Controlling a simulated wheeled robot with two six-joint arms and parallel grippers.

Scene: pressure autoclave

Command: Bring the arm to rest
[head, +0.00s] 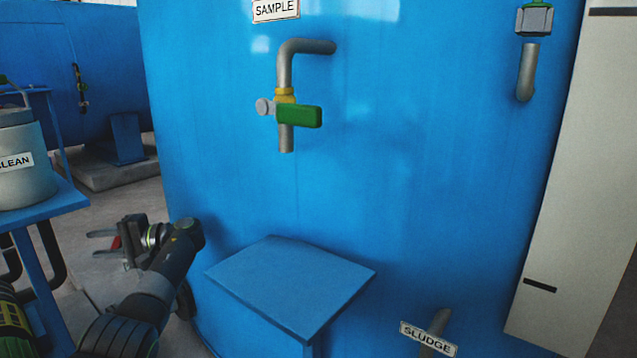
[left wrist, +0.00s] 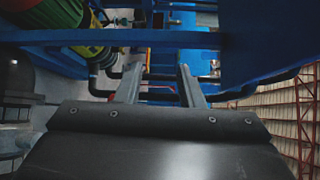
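My left arm comes in at the lower left of the head view. Its left gripper (head: 92,243) points left, beside the blue table and away from the big blue tank (head: 420,190). In the left wrist view the two fingers of the left gripper (left wrist: 156,78) stand apart with nothing held between them. My right gripper does not show in either view.
A sample pipe with a green-handled valve (head: 299,115) hangs on the tank above an empty blue stand (head: 290,282). A container labelled CLEAN (head: 25,185) stands on a blue table (head: 65,198) at the left. A SLUDGE sign (head: 428,338) and pipe are low down.

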